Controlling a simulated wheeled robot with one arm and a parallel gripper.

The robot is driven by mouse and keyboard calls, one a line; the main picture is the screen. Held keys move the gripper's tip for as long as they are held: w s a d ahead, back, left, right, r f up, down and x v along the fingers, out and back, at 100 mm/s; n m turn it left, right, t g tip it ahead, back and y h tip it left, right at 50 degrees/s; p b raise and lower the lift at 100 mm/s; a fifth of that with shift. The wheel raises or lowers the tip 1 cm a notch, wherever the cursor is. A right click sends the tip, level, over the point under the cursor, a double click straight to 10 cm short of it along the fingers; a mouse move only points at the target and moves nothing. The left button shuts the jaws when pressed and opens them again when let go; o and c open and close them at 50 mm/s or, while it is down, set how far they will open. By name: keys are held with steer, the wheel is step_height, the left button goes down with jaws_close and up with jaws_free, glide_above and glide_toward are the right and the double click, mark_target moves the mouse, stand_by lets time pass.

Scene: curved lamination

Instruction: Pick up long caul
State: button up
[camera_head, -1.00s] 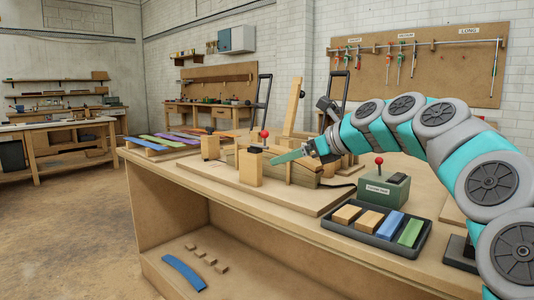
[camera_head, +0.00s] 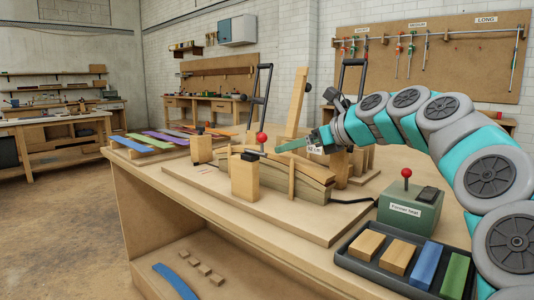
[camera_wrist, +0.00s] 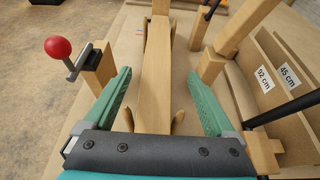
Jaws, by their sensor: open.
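My gripper (camera_head: 300,145) is open over the bending form (camera_head: 285,178) on the bench. In the wrist view its green fingers (camera_wrist: 158,85) stand apart, on either side of a long pale wooden strip (camera_wrist: 153,60), with gaps on both sides. A tall wooden board (camera_head: 297,100) stands tilted behind the form; a similar board (camera_wrist: 250,22) crosses the wrist view's upper right. A slotted wooden holder (camera_wrist: 268,62) bears labels "92 cm" and "45 cm". I cannot tell for certain which wooden piece is the long caul. The fingers hide part of the form in the head view.
A red-knobbed clamp (camera_wrist: 60,48) stands close to the left finger. Wooden posts (camera_head: 244,180) and black clamp handles (camera_head: 262,95) rise around the form. A green box with a red lever (camera_head: 410,208) and a black tray of blocks (camera_head: 345,258) are at front right.

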mark_target(270, 150)
steer(key=shift+a+r+x, duration=0.1)
steer(key=shift+r+x, duration=0.1)
steer(key=shift+x, duration=1.75)
steer(key=shift+a+r+x, duration=0.1)
steer(key=shift+r+x, duration=0.05)
steer(key=shift+x, duration=1.8)
steer(key=shift+s, duration=0.1)
jaws_close()
